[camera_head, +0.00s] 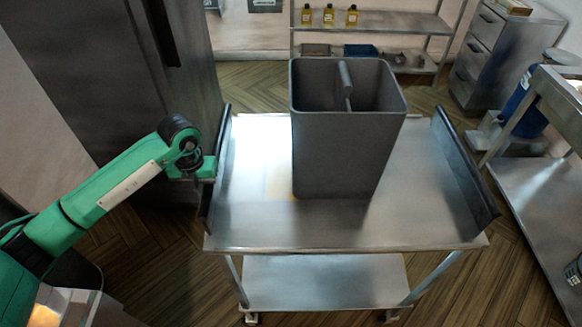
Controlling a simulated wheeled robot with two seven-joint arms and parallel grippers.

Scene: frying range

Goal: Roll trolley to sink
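The trolley (255,222) is a two-shelf steel cart in the middle of the head view, with raised black-edged sides at left and right. My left gripper (208,170) is at the trolley's left side, by the black edge (220,150). It overlaps the edge in the picture; I cannot tell whether its fingers are closed around it. My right gripper is out of view. No sink can be made out.
A tall dark cabinet (110,75) stands at left, close behind my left arm. A steel table (540,200) stands at right, with a blue container (524,108) beside it. A shelf unit (390,22) with bottles is at the back. Wooden floor is free between trolley and shelf.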

